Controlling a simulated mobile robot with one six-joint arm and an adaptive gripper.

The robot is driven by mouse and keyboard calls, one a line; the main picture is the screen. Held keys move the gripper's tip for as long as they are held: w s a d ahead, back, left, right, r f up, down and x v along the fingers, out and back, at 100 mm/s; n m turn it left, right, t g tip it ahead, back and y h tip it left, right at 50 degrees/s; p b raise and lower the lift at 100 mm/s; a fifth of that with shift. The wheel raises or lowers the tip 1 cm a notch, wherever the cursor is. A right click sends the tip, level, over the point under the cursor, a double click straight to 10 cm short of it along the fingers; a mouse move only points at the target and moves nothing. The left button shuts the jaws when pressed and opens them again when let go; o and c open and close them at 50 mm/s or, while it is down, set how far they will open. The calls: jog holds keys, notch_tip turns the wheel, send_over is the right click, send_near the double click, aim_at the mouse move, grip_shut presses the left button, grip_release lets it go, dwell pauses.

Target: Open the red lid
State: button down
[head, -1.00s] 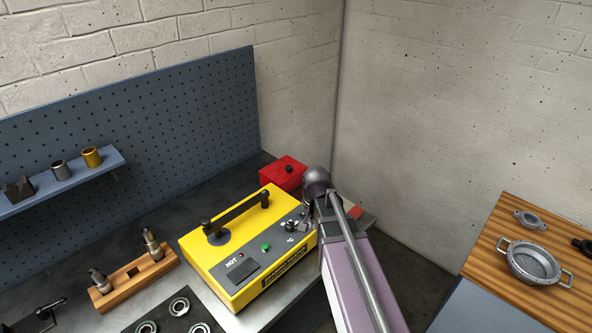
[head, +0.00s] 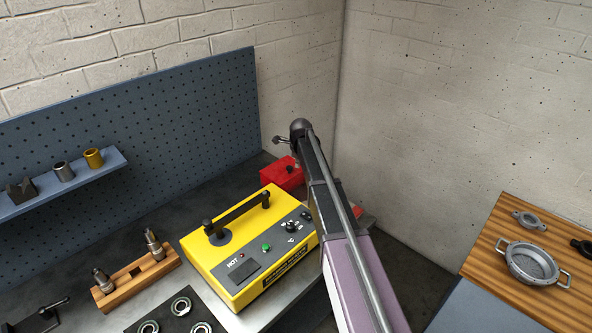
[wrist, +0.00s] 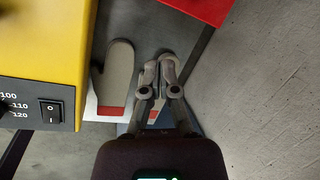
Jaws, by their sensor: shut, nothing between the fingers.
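The red box (head: 278,177) with its red lid and a dark knob stands on the bench behind the yellow heater, partly hidden by my arm in the head view. The lid looks closed. In the wrist view a red edge (wrist: 203,8) shows at the top right, beyond the fingertips. My gripper (wrist: 159,62) is shut and empty in the wrist view, apart from the red thing.
The yellow heater (head: 240,255) is close left of my arm; it also shows in the wrist view (wrist: 40,60). A grey mitt (wrist: 117,72) lies below the gripper. A blue pegboard (head: 140,140) stands behind the bench. A wooden table (head: 490,262) holds metal parts.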

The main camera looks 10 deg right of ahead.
aim_at(296, 172)
jog(key=w+m, duration=0.1)
jog(key=w, duration=0.1)
jog(key=w+m, duration=0.1)
jog(key=w, duration=0.1)
jog(key=shift+w+r+m, duration=0.2)
jog(key=shift+m, duration=0.2)
jog(key=shift+f, duration=0.2)
jog(key=b+x, duration=0.9)
jog(key=shift+w+f, duration=0.2)
jog(key=shift+w, duration=0.1)
jog(key=shift+d+r, duration=0.1)
jog(key=shift+d, duration=0.15)
dwell(0.5)
